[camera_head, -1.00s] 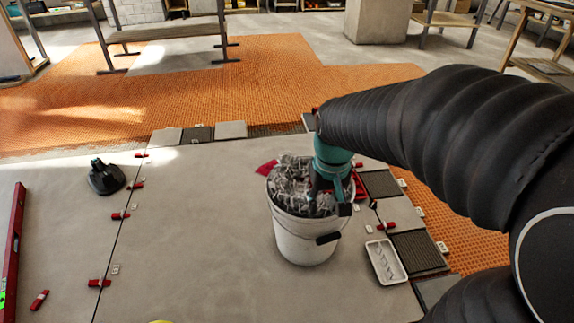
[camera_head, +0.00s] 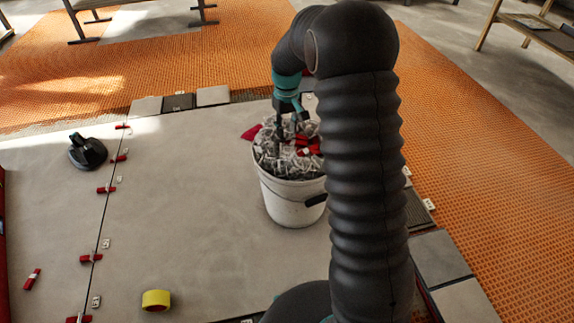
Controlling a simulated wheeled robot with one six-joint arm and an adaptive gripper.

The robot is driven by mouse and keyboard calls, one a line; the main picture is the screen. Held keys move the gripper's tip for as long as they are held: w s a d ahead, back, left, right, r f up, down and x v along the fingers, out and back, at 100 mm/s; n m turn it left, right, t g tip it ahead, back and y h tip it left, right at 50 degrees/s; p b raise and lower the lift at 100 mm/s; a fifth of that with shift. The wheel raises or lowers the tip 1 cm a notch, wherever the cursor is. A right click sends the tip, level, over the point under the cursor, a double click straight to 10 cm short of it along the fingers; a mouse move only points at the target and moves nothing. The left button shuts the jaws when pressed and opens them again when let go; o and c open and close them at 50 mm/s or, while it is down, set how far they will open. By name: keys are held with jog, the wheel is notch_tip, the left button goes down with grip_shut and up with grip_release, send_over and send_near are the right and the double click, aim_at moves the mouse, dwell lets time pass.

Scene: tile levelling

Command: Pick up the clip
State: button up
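A white bucket (camera_head: 285,205) stands on the large grey tiles and is heaped with many pale grey clips (camera_head: 268,160). A few red pieces (camera_head: 312,147) lie among them near the right of the heap. My gripper (camera_head: 288,138) points down over the bucket, its fingertips at the top of the heap. Its two dark fingers look apart, and I see no clip held between them. Which single clip lies under the fingers is too small to tell. My arm hides the bucket's right side.
Red wedges (camera_head: 106,189) and white clips (camera_head: 106,243) line the tile joint at left. A black suction cup (camera_head: 87,151) stands beyond it. A yellow tape roll (camera_head: 156,300) lies in front. Orange matting (camera_head: 470,190) covers the right floor. The tile between joint and bucket is mostly clear.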

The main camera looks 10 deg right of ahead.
aim_at(286, 160)
jog(key=f, duration=1.4)
jog(key=shift+s+a+b, duration=0.1)
jog(key=shift+s+b, duration=0.1)
jog(key=shift+b, duration=0.1)
grip_shut()
